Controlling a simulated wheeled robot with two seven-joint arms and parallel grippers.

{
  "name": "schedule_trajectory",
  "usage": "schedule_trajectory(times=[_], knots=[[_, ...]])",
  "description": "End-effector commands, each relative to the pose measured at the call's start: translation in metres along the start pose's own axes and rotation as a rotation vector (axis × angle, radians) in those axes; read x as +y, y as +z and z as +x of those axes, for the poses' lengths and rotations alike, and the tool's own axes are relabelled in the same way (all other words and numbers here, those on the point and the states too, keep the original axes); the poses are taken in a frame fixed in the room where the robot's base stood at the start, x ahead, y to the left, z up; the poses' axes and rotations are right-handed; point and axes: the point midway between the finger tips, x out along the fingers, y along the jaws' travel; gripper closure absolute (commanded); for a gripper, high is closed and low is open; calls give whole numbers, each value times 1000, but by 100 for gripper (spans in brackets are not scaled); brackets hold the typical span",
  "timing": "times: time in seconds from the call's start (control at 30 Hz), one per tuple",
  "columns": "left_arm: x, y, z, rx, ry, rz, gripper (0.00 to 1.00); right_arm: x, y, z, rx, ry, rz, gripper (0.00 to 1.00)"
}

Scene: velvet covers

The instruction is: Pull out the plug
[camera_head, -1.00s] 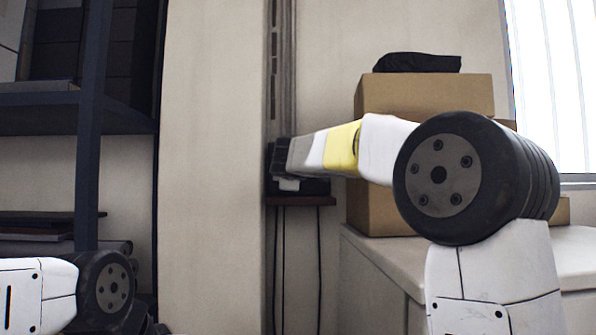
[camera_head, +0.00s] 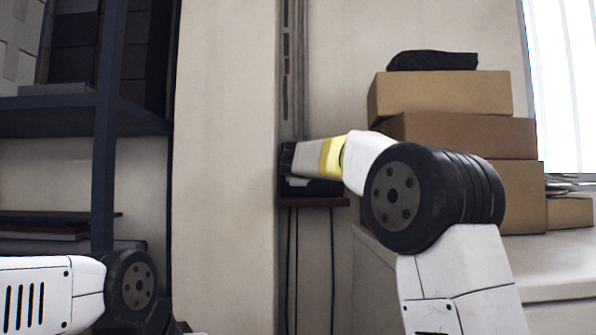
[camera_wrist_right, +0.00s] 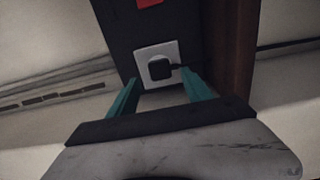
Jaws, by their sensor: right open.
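The black plug (camera_wrist_right: 160,68) sits in a white socket plate (camera_wrist_right: 142,53) on a dark box (camera_wrist_right: 120,28) in the right wrist view. A short dark cord leaves the plug to the right. My right gripper (camera_wrist_right: 158,80) is open, with one teal finger on each side of the plug in that view. I cannot tell whether the fingertips reach around it; no contact shows. In the head view my right gripper (camera_head: 287,160) is at the dark box (camera_head: 322,188) beside the wall column, and the arm hides the plug.
A brown ledge (camera_head: 316,202) is below the dark box, with cables (camera_head: 290,265) hanging down. Stacked cardboard boxes (camera_head: 455,130) stand on a white cabinet (camera_head: 545,270) at right. A dark shelf rack (camera_head: 106,130) stands at left, beyond the wall column (camera_head: 222,170).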

Motion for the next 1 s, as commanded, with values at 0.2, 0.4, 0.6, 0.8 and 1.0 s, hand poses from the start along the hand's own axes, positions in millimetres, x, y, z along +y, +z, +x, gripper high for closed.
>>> schedule_trajectory(times=[0.2,0.4,0.6,0.8,1.0], knots=[[0,0,0,0,0,0,64,-1,1,30,-1,0,1,42],[0,0,0,0,0,0,64,0,1,44,-1,0,1,42],[0,0,0,0,0,0,64,0,0,47,1,0,0,42],[0,0,0,0,0,0,64,0,0,46,1,0,0,42],[0,0,0,0,0,0,64,0,0,46,1,0,0,42]])
